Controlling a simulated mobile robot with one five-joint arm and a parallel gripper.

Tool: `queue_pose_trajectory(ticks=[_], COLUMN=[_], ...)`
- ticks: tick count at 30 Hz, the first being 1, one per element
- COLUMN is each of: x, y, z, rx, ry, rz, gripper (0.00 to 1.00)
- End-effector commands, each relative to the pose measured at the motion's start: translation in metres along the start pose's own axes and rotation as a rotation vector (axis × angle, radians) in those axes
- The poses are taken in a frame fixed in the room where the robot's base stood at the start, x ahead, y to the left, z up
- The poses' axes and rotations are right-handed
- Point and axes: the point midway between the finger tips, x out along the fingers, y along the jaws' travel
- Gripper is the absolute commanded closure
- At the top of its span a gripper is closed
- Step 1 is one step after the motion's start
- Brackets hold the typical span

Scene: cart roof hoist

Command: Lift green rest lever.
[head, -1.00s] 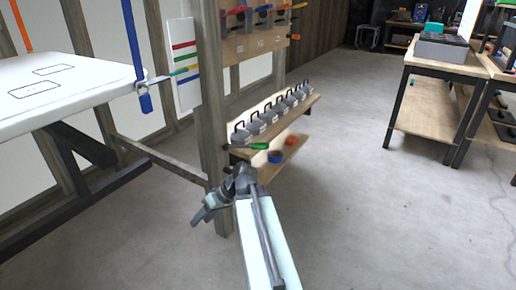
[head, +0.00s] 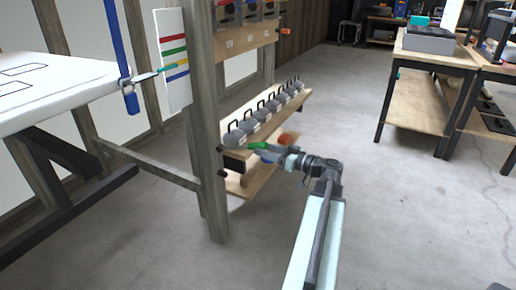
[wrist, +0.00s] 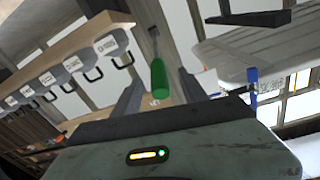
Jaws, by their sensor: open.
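The green rest lever (head: 258,145) sticks out at the near end of the weight shelf, beside the wooden post. In the wrist view the green grip (wrist: 158,78) hangs on a thin dark stem and lies between my two fingers in the picture. My gripper (head: 274,152) is open in the head view, with its tips at or very close to the lever's free end. The wrist view shows both fingers of my gripper (wrist: 160,90) apart, with gaps on either side of the grip. I cannot tell how deep the lever sits between them.
The wooden post (head: 208,130) stands left of the lever. A shelf (head: 228,150) with several grey weights (head: 262,112) runs behind it, with a lower shelf (head: 240,185) below. A white roof panel (head: 60,85) is at left. The floor (head: 400,210) at right is clear.

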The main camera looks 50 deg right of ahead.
Motion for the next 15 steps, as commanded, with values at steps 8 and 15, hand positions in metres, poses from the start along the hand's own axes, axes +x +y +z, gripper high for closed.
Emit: queue_pose_trajectory(ticks=[8, 15], x=[0.033, 0.035], y=[0.003, 0.003], z=[0.0, 0.0], rx=[0.001, 0.001], ry=[0.0, 0.0], rz=[0.005, 0.006], gripper=[0.5, 0.5])
